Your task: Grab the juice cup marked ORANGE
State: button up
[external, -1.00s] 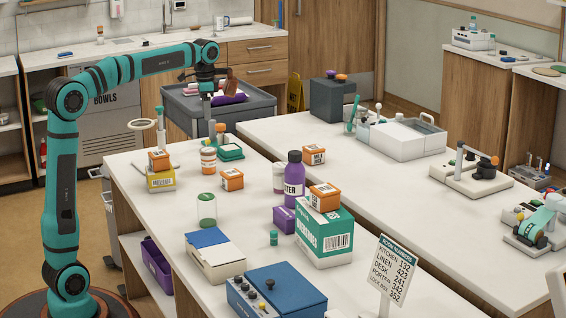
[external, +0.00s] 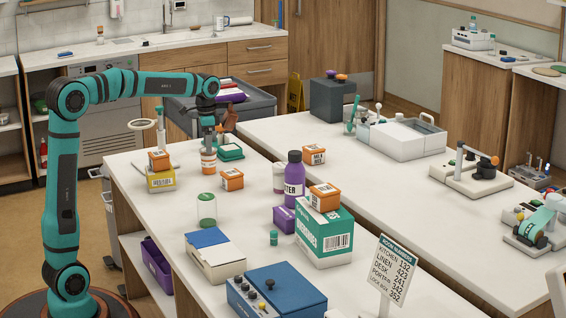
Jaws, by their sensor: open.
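A white cup with orange bands (external: 208,167) stands upright near the far left edge of the white table. The writing on it is too small to read, so I cannot tell whether it says ORANGE. My gripper (external: 208,147) points down directly over this cup, open, with its fingers at the cup's top. I cannot tell whether they touch it. Small orange cartons with white labels stand elsewhere: one (external: 232,179) just to the right of the cup, one (external: 159,160) on a yellow box, one (external: 324,197) on a green box. Another (external: 313,154) seems marked MILK.
A green flat container (external: 230,152) lies close to the right of my gripper.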

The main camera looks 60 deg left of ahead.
aim_at(209, 161)
notch_tip(209, 161, down, 4)
jog(key=shift+r, duration=0.2)
jog(key=shift+c, duration=0.2)
jog(key=c, duration=1)
jog(key=shift+c, duration=0.3)
jog(key=shift+r, duration=0.1)
